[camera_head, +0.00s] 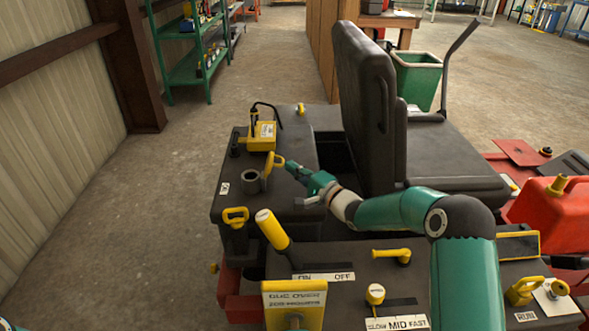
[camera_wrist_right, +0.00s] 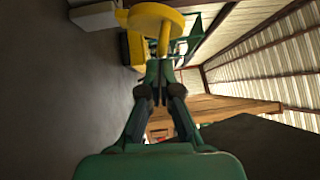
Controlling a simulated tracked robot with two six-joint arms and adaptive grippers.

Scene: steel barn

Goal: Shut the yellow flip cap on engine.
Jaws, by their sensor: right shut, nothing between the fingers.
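The yellow flip cap (camera_head: 266,166) stands raised on the right side of a short grey filler neck (camera_head: 250,181) on the dark engine cover (camera_head: 222,207). The neck's round mouth is uncovered. My right gripper (camera_head: 289,166) is shut and empty, with its tips just right of the cap, close to its yellow tab. In the right wrist view the cap (camera_wrist_right: 154,18) is just beyond the tips of the shut fingers (camera_wrist_right: 160,75), and the grey neck (camera_wrist_right: 95,17) is to its left. I cannot tell whether the tips touch the cap. My left gripper is not in view.
A yellow box (camera_head: 262,136) with a black bent lever stands behind the cap. A yellow loop handle (camera_head: 235,217) is in front of it. A yellow-topped lever (camera_head: 271,229) stands nearer.

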